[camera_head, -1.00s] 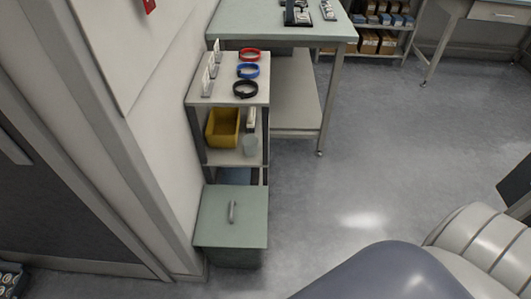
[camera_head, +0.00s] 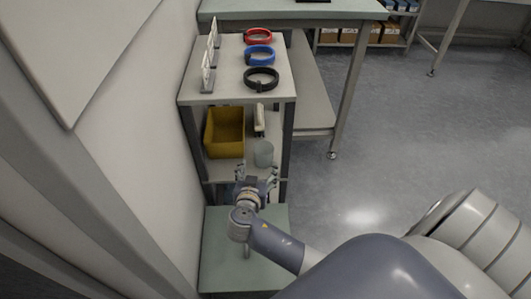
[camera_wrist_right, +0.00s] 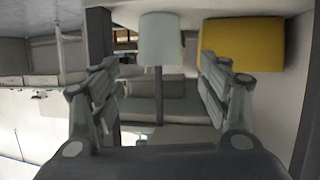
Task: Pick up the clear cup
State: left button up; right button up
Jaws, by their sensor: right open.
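The clear cup (camera_head: 263,153) is a pale, cloudy, see-through cup standing upright on the middle shelf, near its front right. In the right wrist view the cup (camera_wrist_right: 160,40) appears upside down at the top, centred between the fingers and beyond their tips. My right gripper (camera_head: 257,172) is open and empty, just in front of the cup at the shelf's front edge. Its two fingers also show spread wide in the right wrist view (camera_wrist_right: 160,72). I see no contact with the cup. My left gripper is out of view.
A yellow bin (camera_head: 224,148) stands left of the cup, and a small white item (camera_head: 259,118) lies behind it. The top shelf (camera_head: 231,91) above holds red, blue and black rings. A lidded grey-green box (camera_head: 222,262) is below my right arm. Open floor lies to the right.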

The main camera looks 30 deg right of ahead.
send_near(265, 143)
jog(key=shift+w+d+f+m+b, duration=0.1)
jog(key=shift+w+f+m+b, duration=0.2)
jog(key=shift+f, duration=0.25)
jog(key=x, duration=0.5)
jog(key=shift+d+r+b, duration=0.15)
jog(key=shift+b, duration=0.2)
jog(key=shift+w+d, duration=0.2)
jog(key=shift+d, duration=0.05)
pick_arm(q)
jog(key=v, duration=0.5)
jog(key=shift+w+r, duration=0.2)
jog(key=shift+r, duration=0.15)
pick_arm(e)
jog(key=c, duration=0.7)
